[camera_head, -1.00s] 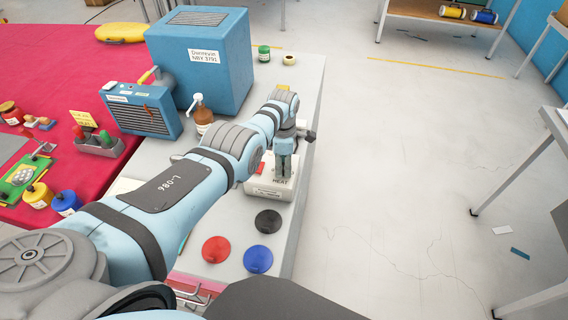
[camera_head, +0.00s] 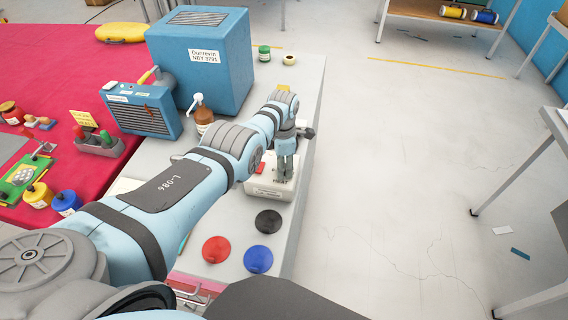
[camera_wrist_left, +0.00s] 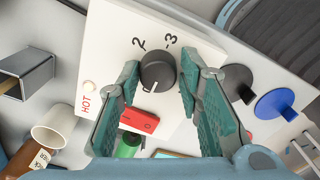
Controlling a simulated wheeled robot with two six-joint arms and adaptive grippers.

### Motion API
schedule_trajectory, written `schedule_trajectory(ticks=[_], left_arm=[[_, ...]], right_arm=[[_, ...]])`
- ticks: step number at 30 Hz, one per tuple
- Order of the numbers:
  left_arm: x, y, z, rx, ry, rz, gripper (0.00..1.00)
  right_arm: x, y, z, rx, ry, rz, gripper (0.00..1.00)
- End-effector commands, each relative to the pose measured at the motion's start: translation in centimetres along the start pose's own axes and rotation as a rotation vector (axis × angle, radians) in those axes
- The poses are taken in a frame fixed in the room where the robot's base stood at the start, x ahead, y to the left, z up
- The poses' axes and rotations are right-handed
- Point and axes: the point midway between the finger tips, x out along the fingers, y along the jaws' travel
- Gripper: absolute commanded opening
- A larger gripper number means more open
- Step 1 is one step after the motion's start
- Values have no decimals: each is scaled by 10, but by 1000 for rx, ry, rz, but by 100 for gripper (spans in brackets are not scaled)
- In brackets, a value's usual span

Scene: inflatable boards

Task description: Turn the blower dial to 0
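The blower control box (camera_head: 272,191) is white and stands near the right edge of the grey bench. In the left wrist view its white panel (camera_wrist_left: 195,50) carries a round dark dial (camera_wrist_left: 157,71) with a white pointer line, towards the bottom of the picture. The numbers 2 and 3 show above the dial; other marks are hidden. My left gripper (camera_head: 285,178) points down over the box. In the left wrist view its teal fingers (camera_wrist_left: 160,80) are open on both sides of the dial, with visible gaps. My right gripper is not in view.
A red switch (camera_wrist_left: 139,121) and a HOT lamp (camera_wrist_left: 89,86) sit near the dial. Black (camera_head: 268,221), red (camera_head: 216,249) and blue (camera_head: 258,259) discs lie in front of the box. A brown pump bottle (camera_head: 203,113) and large blue machine (camera_head: 205,65) stand behind.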

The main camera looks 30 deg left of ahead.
Motion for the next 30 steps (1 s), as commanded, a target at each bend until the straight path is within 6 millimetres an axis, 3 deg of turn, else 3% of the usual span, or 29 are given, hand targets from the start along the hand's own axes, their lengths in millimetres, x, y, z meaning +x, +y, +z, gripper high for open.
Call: schedule_trajectory(ticks=[2,12,17,20,27,30], left_arm=[[0,0,0,0,-1,0,49],[-2,1,1,1,-4,3,49],[-16,3,2,0,-6,6,49],[-32,1,1,1,-7,8,49],[-101,1,0,0,-5,4,49],[-115,1,0,0,-4,3,49]], right_arm=[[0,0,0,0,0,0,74],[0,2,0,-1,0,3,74],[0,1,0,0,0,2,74],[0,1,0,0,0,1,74],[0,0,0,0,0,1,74],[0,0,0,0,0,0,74]])
